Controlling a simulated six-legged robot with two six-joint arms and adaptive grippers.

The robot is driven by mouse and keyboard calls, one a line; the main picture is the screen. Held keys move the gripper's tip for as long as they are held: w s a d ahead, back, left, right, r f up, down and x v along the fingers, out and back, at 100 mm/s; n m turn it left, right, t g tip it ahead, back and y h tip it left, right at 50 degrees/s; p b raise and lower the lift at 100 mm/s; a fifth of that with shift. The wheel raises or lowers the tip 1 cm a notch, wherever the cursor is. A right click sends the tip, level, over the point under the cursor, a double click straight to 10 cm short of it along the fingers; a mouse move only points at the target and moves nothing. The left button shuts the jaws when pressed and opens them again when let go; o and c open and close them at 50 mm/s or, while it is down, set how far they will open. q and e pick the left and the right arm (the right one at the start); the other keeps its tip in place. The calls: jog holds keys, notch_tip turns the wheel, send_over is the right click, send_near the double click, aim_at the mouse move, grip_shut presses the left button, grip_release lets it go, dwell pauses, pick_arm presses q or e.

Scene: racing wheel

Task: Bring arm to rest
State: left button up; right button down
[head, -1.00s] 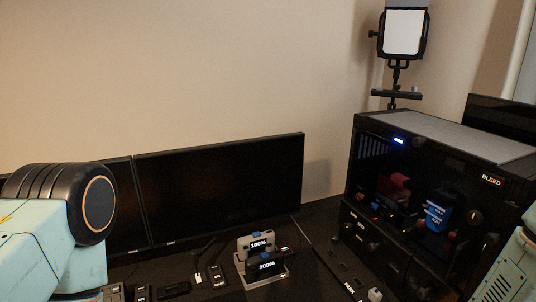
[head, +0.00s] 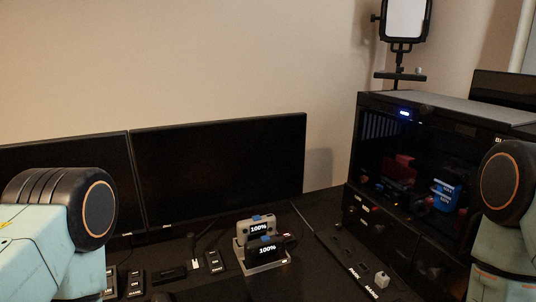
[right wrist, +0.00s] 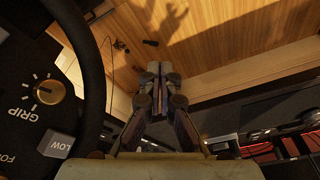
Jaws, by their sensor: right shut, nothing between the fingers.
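My right gripper (right wrist: 155,72) shows in the right wrist view with its two fingers together, shut and empty. It hangs over a wooden floor (right wrist: 215,30), apart from any object. In the head view my right arm (head: 505,200) stands at the right edge, and its gripper is out of the picture. My left arm (head: 70,225) is at the left edge of the head view, and its gripper does not show.
A wheel (right wrist: 88,60) with a GRIP knob (right wrist: 48,92) is close on the left in the wrist view. In the head view, two monitors (head: 220,172), a charging dock (head: 262,262) and a black cabinet (head: 400,105) stand on the dark desk.

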jog(key=s+a+f+g+b, duration=0.1)
jog(key=s+f+g+b, duration=0.2)
jog(key=s+f+b, duration=0.7)
notch_tip(320, 180, down, 3)
jog(key=shift+s+a+r+n+h, duration=0.1)
jog(key=shift+s+a+n+h, duration=0.2)
jog(key=shift+s, duration=0.45)
jog(key=shift+w, duration=0.2)
jog(key=shift+s, duration=0.2)
jog(key=shift+w, duration=0.15)
